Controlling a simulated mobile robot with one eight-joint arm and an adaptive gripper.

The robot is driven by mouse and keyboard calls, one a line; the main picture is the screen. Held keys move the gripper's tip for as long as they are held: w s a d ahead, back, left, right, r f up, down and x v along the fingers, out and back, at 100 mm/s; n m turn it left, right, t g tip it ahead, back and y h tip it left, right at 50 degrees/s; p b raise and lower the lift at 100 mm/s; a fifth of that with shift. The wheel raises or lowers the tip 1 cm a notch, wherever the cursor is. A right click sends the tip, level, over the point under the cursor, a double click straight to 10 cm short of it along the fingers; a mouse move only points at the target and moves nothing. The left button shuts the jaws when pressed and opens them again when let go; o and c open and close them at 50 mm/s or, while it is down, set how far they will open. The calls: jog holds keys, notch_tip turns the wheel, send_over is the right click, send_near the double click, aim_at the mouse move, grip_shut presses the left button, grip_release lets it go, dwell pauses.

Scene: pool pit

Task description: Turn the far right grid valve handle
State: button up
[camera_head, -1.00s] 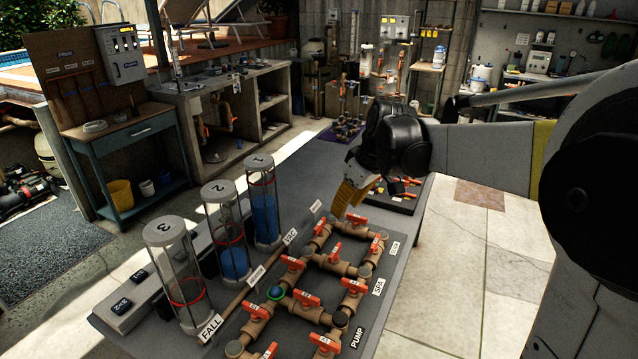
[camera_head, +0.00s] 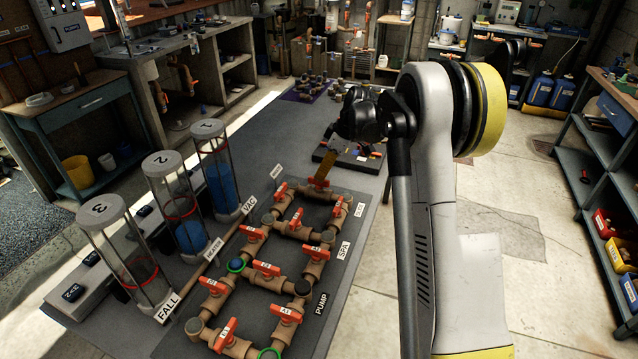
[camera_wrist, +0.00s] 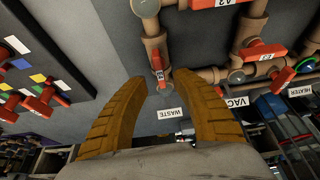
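The grid of brown pipes with orange valve handles lies on a grey board (camera_head: 345,270) in the head view. The rightmost grid handle (camera_head: 337,210) is near the SLIDE-side labels at the right edge. My gripper (camera_head: 320,181) is beyond the grid's far end, its yellow fingers pointing down. In the wrist view my gripper (camera_wrist: 160,78) is open, and an orange handle (camera_wrist: 157,66) shows between the fingertips, above the WASTE label (camera_wrist: 170,113). Nothing is held. I cannot tell whether the fingers touch that handle, or which head-view handle it is.
Three clear cylinders, one of them numbered 3 (camera_head: 125,245), stand left of the grid. A dark panel with small handles (camera_head: 350,160) lies beyond it. A blue workbench (camera_head: 75,120) is at left, shelves (camera_head: 610,130) at right. Open floor (camera_head: 370,315) lies right of the table.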

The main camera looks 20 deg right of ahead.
aim_at(319, 183)
jog(key=b+x, duration=0.1)
jog(key=x, duration=0.3)
jog(key=shift+f, duration=0.1)
grip_shut()
